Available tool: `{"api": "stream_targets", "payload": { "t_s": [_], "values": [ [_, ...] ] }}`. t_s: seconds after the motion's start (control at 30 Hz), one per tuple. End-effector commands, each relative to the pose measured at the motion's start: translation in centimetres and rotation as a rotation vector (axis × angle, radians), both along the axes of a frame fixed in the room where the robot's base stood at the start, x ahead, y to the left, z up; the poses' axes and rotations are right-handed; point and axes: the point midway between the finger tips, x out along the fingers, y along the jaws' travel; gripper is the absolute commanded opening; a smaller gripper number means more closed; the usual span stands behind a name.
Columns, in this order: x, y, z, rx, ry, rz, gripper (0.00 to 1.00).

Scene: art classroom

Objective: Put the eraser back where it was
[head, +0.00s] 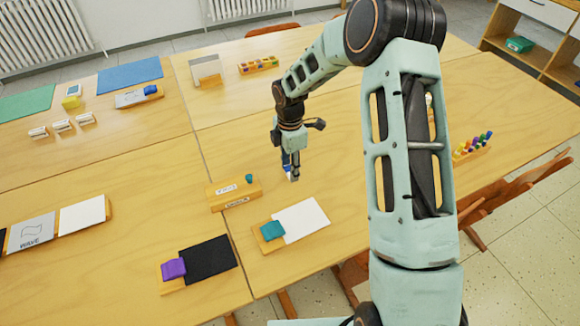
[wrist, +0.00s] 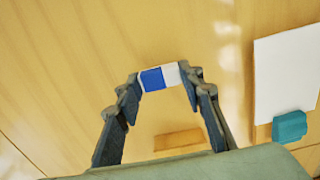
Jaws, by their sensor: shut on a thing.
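The eraser (wrist: 152,79), blue with a white part, sits between the fingertips of my gripper (wrist: 163,84) in the wrist view. My gripper (head: 289,167) is shut on it and points down over the middle of the table in the head view, where the eraser (head: 291,175) shows small at the fingertips. I cannot tell whether it touches the table. A wooden block (head: 222,201) with white labels and a small teal piece on top stands left of and nearer than the gripper. Its wooden surface also shows in the wrist view (wrist: 178,140).
A wooden board with a white sheet (head: 304,220) and teal block (head: 271,230) lies in front. A black sheet (head: 209,259) with a purple block (head: 173,268) lies left of it. A paint rack (head: 258,66) and white holder (head: 206,70) stand behind. Bare tabletop surrounds the gripper.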

Motion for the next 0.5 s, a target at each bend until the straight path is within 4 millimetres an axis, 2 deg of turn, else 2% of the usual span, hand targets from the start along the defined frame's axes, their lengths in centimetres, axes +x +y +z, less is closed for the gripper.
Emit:
{"api": "stream_targets", "payload": {
  "t_s": [0.3,0.33,0.47,0.5],
  "values": [
    [0.02,0.00,-0.42,0.000,-0.001,0.000,0.16],
    [0.03,0.00,-0.28,0.000,-0.001,0.000,0.39],
    [0.01,-0.01,-0.26,0.000,-0.001,0.000,0.53],
    [0.01,-0.01,-0.25,0.000,-0.001,0.000,0.53]
  ]
}}
